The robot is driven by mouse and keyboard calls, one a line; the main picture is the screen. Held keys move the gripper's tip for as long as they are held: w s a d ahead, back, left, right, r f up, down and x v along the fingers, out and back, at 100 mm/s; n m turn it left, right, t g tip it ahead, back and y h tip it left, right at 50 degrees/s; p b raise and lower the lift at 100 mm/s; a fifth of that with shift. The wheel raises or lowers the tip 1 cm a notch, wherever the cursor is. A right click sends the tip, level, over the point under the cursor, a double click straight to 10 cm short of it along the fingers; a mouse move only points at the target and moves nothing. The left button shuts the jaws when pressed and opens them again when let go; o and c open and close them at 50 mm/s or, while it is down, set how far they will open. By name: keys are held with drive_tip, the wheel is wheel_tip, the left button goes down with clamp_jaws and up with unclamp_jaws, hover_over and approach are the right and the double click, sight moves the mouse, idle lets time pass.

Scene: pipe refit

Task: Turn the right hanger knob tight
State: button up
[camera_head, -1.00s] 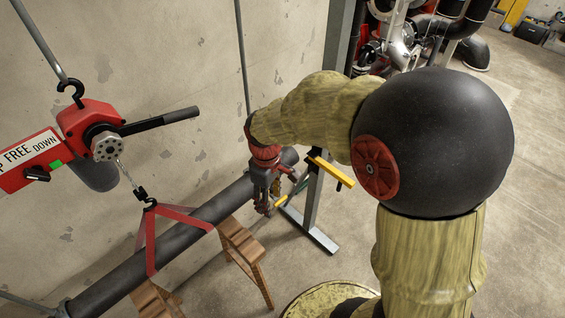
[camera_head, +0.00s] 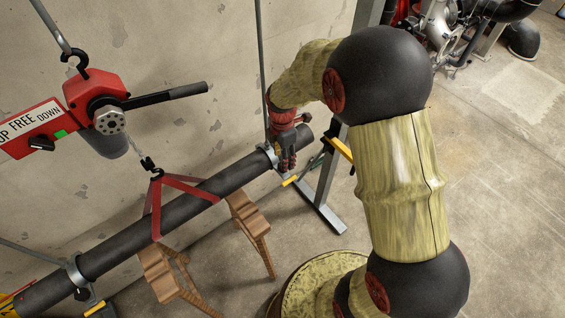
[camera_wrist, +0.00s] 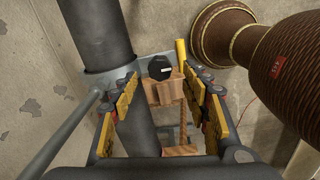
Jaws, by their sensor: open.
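The right hanger (camera_head: 268,151) clamps around the dark pipe (camera_head: 195,205) near its right end, below a thin vertical rod. In the wrist view the hanger's grey band (camera_wrist: 110,77) wraps the pipe. Its black knob (camera_wrist: 160,68) with a pale mark shows between and beyond my fingertips. My gripper (camera_wrist: 161,92) is open, with its yellow-padded fingers to either side of the knob's line and nothing held. I see no contact with the knob. In the head view my gripper (camera_head: 287,163) is beside the hanger and covers the knob.
The pipe hangs in a red sling (camera_head: 160,200) from a red hoist (camera_head: 92,105). A left hanger (camera_head: 76,270) holds its other end. Wooden trestles (camera_head: 250,225) stand under it. A grey steel post (camera_head: 330,180) with a yellow part is right behind my gripper.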

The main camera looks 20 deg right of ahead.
drive_tip(key=shift+f, duration=1.85)
drive_tip(key=shift+c, duration=0.4)
drive_tip(key=c, duration=1.1)
